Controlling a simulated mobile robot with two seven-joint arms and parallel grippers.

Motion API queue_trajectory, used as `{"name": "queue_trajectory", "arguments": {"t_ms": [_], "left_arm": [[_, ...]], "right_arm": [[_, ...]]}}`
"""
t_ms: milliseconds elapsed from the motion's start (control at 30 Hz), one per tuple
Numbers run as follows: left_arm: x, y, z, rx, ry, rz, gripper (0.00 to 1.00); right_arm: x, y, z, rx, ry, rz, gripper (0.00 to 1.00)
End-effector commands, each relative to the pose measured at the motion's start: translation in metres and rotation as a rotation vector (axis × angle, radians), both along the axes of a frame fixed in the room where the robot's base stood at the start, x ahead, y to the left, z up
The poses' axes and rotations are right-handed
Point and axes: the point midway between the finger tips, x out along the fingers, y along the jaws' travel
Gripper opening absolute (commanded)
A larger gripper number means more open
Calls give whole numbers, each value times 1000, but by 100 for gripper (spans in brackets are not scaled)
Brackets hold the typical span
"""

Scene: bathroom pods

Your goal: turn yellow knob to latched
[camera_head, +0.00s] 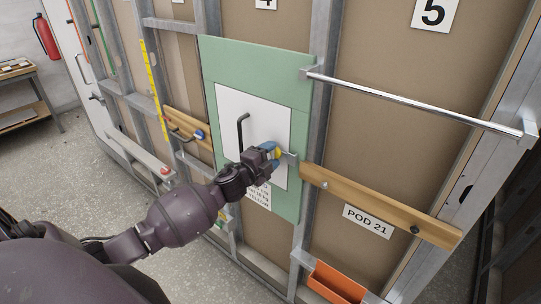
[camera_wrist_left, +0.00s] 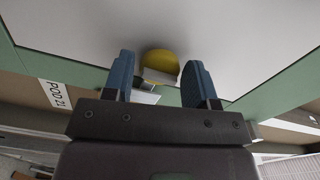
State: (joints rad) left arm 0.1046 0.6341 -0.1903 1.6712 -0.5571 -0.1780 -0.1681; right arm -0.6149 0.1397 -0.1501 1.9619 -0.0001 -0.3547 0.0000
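The yellow knob (camera_head: 276,153) is on a white panel (camera_head: 228,110) set in a green board (camera_head: 260,65). In the left wrist view the knob (camera_wrist_left: 160,62) shows between the two blue fingertips, with a pale flat piece just below it. My left gripper (camera_head: 270,150) reaches the knob from the left. Its fingers (camera_wrist_left: 160,78) are apart, one on each side of the knob, and I see no clear grip on it. The gripper hides part of the knob in the head view. My right gripper is not in view.
A black handle (camera_head: 241,130) stands out from the white panel, left of the knob. A metal bar (camera_head: 415,100) and a wooden rail (camera_head: 385,205) run to the right. An orange bin (camera_head: 337,284) is low down. Open floor (camera_head: 60,175) lies at the left.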

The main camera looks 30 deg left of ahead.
Motion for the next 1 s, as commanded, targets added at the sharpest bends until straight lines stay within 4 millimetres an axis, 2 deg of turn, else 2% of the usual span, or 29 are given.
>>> {"name": "queue_trajectory", "arguments": {"t_ms": [167,267,700,1000], "left_arm": [[-2,0,0,-1,0,0,52],[-10,1,-1,-1,1,0,52],[-80,6,-2,0,1,0,52],[-106,8,0,0,0,0,52]], "right_arm": [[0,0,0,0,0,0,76],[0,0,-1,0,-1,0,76],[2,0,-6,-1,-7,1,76],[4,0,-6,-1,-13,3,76]]}}
